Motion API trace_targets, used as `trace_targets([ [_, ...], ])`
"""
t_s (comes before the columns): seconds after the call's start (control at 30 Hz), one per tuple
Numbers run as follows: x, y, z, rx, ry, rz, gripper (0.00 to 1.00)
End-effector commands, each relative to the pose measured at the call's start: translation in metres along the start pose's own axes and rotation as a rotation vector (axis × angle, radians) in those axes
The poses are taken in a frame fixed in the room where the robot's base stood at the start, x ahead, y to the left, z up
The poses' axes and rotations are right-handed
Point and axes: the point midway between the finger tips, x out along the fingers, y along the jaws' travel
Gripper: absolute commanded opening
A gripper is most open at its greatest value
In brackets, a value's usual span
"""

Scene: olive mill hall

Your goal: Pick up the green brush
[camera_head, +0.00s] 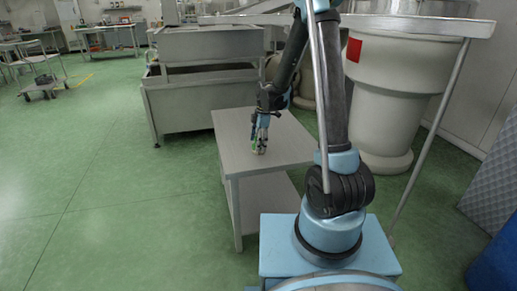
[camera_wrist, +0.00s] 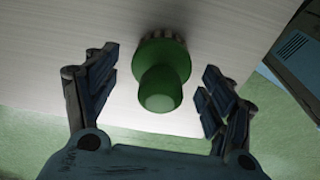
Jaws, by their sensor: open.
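The green brush (camera_wrist: 162,75) stands on the pale table top, seen from above in the wrist view, with a round green knob towards me and bristles showing at its far edge. My gripper (camera_wrist: 155,90) is open, with one finger on each side of the brush and a gap on both sides. In the head view my gripper (camera_head: 261,143) points down at the small table (camera_head: 235,150). Only a bit of green shows there, as the gripper hides most of the brush.
The table top around the brush is otherwise clear. A grey metal trough (camera_head: 200,105) stands behind the table. A large pale vat (camera_head: 395,90) stands to the right. Green floor (camera_head: 110,190) lies open to the left.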

Motion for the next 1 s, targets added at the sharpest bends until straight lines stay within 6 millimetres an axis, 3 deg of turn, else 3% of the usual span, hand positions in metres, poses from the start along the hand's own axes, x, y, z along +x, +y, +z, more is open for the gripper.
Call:
trace_targets([
  [0.2,0.021,0.001,-0.001,-0.001,0.0,0.0,0.76],
  [0.53,0.025,0.0,-0.001,0.0,0.0,0.0,0.76],
  [0.73,0.025,0.0,-0.001,0.0,0.0,0.0,0.3],
  [0.87,0.025,0.0,-0.001,0.0,0.0,0.0,0.23],
  [1.0,0.024,0.0,-0.001,0.0,0.0,0.0,0.23],
])
